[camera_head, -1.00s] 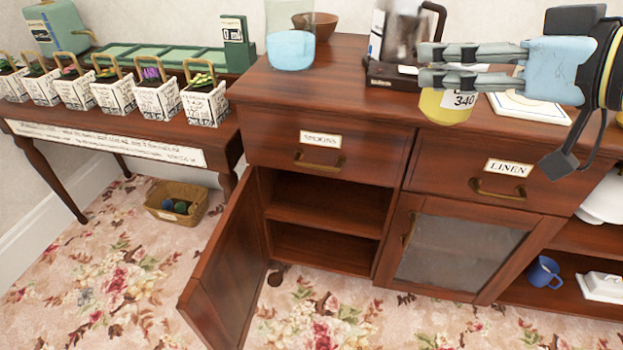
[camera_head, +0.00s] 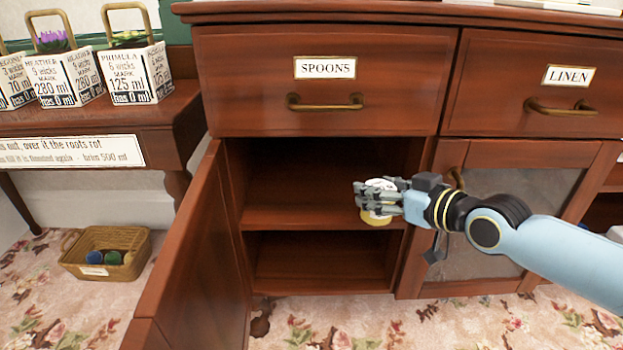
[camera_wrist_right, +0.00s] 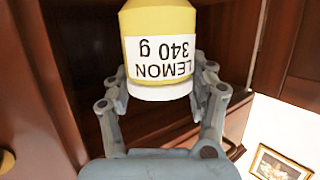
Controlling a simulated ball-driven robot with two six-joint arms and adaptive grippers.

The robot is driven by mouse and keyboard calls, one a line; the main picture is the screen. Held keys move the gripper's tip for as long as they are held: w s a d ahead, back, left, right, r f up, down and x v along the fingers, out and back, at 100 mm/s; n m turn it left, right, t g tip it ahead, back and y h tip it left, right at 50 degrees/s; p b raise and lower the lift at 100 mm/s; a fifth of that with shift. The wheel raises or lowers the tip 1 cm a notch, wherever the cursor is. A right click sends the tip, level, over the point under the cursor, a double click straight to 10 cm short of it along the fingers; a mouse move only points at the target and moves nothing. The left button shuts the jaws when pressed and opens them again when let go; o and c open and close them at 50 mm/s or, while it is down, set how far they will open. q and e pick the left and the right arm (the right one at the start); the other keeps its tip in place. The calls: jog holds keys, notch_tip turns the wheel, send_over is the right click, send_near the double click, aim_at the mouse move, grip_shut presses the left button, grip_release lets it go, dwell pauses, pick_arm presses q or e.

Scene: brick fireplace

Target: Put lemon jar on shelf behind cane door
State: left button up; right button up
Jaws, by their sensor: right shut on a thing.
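The lemon jar (camera_head: 378,219) is yellow with a white lid and a white label. The right wrist view shows it large, with "LEMON 340 g" on the label (camera_wrist_right: 158,55). My right gripper (camera_head: 372,197) is shut on the jar, with its fingers on both sides of it in the right wrist view (camera_wrist_right: 165,105). It holds the jar at the front of the open cupboard, near the right end of the middle shelf (camera_head: 290,217). I cannot tell whether the jar touches the shelf. The open door (camera_head: 200,265) hangs at the left. My left gripper is not in view.
The shelf is bare to the left of the jar, and the lower compartment (camera_head: 315,262) looks empty. A closed glazed-looking door (camera_head: 480,260) is behind my right arm. The "SPOONS" drawer (camera_head: 325,95) is shut above the opening. A basket (camera_head: 105,255) stands on the floor at left.

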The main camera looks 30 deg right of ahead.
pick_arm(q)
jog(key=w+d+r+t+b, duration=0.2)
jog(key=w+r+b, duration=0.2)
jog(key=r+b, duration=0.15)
pick_arm(e)
jog(key=b+x, duration=0.1)
jog(key=x, duration=0.5)
jog(key=r+b+x, duration=0.1)
jog(key=x, duration=0.5)
jog(key=r+b+x, duration=0.1)
jog(key=x, duration=0.5)
jog(key=shift+w+r+b, duration=0.15)
jog(key=shift+w+b, duration=0.25)
jog(key=shift+w, duration=0.1)
jog(key=shift+f, duration=0.25)
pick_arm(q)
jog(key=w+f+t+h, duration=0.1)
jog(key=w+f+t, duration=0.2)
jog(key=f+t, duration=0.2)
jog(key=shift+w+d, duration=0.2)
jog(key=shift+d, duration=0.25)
pick_arm(e)
jog(key=shift+r, duration=0.1)
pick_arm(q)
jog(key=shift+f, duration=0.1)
pick_arm(e)
jog(key=shift+f+b, duration=0.3)
jog(key=o, duration=1.6)
